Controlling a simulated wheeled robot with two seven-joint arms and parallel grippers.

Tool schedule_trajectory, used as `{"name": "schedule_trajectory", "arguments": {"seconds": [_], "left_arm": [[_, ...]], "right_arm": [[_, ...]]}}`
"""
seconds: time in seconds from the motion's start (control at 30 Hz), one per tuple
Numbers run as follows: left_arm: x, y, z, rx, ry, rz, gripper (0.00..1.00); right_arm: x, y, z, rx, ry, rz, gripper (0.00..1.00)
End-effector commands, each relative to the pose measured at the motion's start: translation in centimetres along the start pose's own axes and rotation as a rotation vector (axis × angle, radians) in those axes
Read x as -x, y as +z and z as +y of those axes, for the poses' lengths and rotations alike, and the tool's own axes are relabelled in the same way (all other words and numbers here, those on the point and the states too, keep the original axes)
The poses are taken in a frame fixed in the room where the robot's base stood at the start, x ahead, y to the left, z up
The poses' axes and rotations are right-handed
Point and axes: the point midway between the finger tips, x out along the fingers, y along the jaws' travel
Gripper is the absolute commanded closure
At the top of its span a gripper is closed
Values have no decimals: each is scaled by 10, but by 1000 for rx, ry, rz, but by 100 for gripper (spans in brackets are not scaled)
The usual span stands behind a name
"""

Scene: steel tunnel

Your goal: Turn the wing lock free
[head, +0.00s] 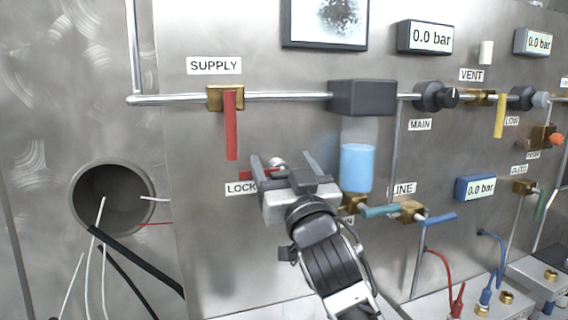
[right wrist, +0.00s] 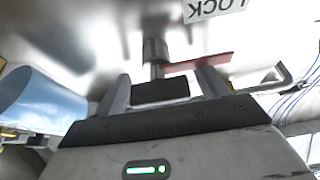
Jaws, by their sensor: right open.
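The wing lock is a small metal stem with a red wing. In the head view its red wing (head: 246,175) shows beside the LOCK label (head: 240,188), and its rounded metal end (head: 278,163) shows between my fingers. My right gripper (head: 284,166) is open in front of it and partly hides it. In the right wrist view the metal stem (right wrist: 155,52) and red wing (right wrist: 205,62) lie just beyond the fingertips of my right gripper (right wrist: 163,84). I cannot tell whether the fingers touch the lock. My left gripper is not in view.
A blue-filled cylinder (head: 356,168) hangs right of the gripper, under a dark block (head: 361,97). The red SUPPLY handle (head: 231,125) hangs above left. Teal (head: 380,211) and blue (head: 440,219) handles sit to the right. A round port (head: 112,199) with cables is at left.

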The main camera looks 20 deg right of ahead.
Motion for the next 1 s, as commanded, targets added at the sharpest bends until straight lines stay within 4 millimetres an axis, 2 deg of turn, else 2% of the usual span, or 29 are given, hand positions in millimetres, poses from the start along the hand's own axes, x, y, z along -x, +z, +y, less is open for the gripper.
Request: {"name": "schedule_trajectory", "arguments": {"seconds": [0.17,0.2,0.33,0.37,0.73,1.0], "left_arm": [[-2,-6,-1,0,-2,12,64],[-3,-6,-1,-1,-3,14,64],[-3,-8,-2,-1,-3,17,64],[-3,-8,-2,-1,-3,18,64],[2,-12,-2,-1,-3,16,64],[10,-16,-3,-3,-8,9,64]], "right_arm": [[0,0,0,0,0,0,27],[0,0,0,0,0,0,33],[0,0,0,0,0,0,69],[0,0,0,0,0,0,72],[0,-1,0,45,-18,0,72],[-1,-2,-2,209,-84,-2,72]]}}
